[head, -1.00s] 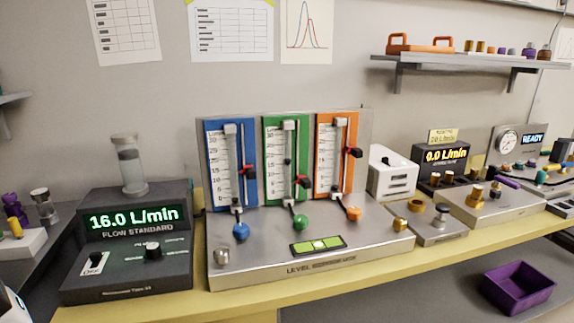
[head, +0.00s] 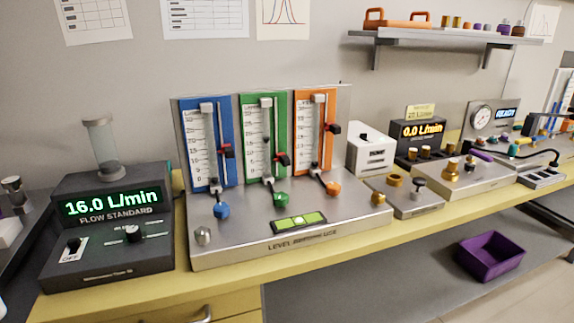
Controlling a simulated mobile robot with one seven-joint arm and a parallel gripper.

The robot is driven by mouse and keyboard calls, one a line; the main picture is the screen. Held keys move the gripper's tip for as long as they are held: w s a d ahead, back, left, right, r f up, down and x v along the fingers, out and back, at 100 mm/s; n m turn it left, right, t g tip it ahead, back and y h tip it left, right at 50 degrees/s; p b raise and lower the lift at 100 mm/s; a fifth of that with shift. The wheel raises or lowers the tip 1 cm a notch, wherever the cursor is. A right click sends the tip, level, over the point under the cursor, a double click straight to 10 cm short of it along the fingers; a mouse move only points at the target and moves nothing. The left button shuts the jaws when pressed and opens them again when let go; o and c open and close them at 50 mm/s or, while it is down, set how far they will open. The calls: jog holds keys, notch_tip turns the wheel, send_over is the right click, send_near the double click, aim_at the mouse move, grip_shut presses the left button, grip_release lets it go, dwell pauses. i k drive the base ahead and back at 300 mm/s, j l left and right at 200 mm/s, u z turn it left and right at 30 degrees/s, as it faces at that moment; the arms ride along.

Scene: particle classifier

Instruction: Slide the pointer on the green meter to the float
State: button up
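The green meter (head: 281,108) stands upright in the middle of a metal panel, between the blue meter (head: 225,121) and the orange meter (head: 302,111). Its red-and-black pointer (head: 282,160) sits on the right side, low on the scale. A small dark float (head: 266,140) shows in its tube, higher than the pointer. A green knob (head: 281,198) is at its foot. My gripper is not in view.
The flow standard (head: 105,230) reads 16.0 L/min at the left of the yellow bench (head: 225,275). A white box (head: 370,150) and brass fittings stand to the right. A wall shelf (head: 440,45) hangs above. A purple bin (head: 490,257) sits lower right.

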aim_at(282, 158)
jog(key=i+z, duration=0.2)
jog(key=z, duration=0.15)
jog(key=i+z, duration=0.2)
jog(key=z, duration=0.15)
jog(key=i+j+z, duration=0.1)
jog(key=z, duration=0.25)
jog(key=i+j, duration=0.05)
jog(key=i, duration=0.05)
